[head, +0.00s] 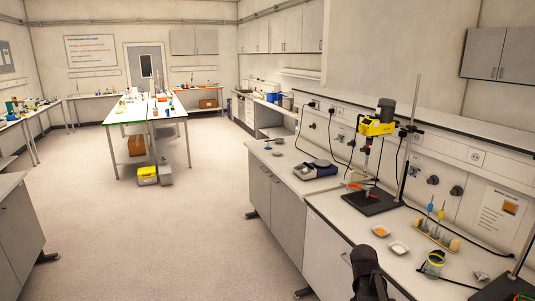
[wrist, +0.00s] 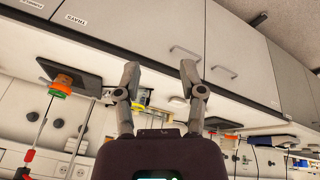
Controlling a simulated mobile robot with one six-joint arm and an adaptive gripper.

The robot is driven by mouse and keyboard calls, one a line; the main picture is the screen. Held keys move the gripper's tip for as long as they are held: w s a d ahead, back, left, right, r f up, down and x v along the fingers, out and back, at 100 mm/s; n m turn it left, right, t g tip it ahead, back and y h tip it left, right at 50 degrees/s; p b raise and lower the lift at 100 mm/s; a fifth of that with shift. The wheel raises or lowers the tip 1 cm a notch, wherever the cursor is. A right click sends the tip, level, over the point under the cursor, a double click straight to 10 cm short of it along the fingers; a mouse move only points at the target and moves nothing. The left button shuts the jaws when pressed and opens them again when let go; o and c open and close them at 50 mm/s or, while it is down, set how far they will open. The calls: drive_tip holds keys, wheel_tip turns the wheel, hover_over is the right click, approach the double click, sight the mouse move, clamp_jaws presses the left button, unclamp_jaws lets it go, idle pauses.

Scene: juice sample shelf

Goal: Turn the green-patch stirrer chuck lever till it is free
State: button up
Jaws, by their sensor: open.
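A yellow overhead stirrer (head: 376,127) with a dark motor hangs on a stand at the right of the head view. A small orange-red part (head: 359,186) shows low on it, just above the dark stand base (head: 370,201). I cannot make out a green patch or which part is the chuck lever. My gripper (wrist: 160,76) is open and empty in the wrist view, its fingers wide apart in front of the bench edge.
On the bench stand a beaker (head: 433,264), two small dishes (head: 398,248) (head: 381,231), a tube rack (head: 437,236) and a scale (head: 316,170). Another stand's base is cut off at the lower right. Grey cabinets (wrist: 200,35) lie under the bench.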

drive_tip(key=s+a+f+n+y+b, duration=0.1)
drive_tip(key=s+a+n, duration=0.3)
drive_tip(key=a, duration=0.4)
drive_tip(key=s+a+f+n+g+y+b, duration=0.1)
drive_tip(key=s+a+f+n+y+b, duration=0.1)
drive_tip(key=a, duration=0.7)
drive_tip(key=shift+s+f+n+y, duration=0.4)
drive_tip(key=shift+s+f+n, duration=0.55)
drive_tip(key=shift+s, duration=0.3)
drive_tip(key=shift+d+r, duration=0.1)
drive_tip(key=shift+d, duration=0.05)
